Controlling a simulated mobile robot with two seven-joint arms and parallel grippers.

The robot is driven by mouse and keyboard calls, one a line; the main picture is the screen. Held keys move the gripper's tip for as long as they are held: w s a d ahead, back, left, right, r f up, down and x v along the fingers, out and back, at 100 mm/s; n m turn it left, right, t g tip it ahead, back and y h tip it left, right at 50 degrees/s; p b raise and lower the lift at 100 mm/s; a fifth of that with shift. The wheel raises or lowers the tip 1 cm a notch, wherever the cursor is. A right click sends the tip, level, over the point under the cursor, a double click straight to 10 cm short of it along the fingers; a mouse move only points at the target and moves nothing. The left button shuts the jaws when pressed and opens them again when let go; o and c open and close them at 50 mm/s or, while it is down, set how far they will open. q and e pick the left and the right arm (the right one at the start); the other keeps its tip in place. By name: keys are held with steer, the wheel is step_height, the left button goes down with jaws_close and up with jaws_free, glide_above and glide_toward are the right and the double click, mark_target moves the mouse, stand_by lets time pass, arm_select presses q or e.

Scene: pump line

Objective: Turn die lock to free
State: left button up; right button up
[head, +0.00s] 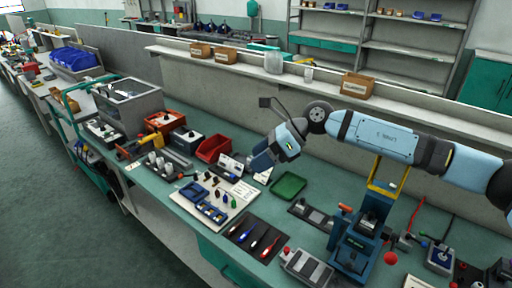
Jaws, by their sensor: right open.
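A blue bench press (350,251) with a yellow frame (388,185) on top stands on the green bench top at the lower right. A small orange-red handle (345,208) sits at its upper left side. I cannot tell which part is the die lock or how it is turned; it is too small here. My right arm comes in from the right above the press. My right gripper (262,158) is open, above the bench, well left of the press and apart from it. Its fingertips are hard to make out. My left gripper is not in view.
A green tray (288,186), a dark mat (242,235) with several coloured tools and a pale board (185,202) with blue parts lie left of the press. A red bin (213,149) stands farther left. A red mushroom button (390,258) and cables are at the right.

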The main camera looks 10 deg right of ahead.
steer(key=shift+w+a+r+m+t+y, duration=0.35)
steer(key=shift+a+r+m+y, duration=0.2)
steer(key=shift+r+y, duration=0.3)
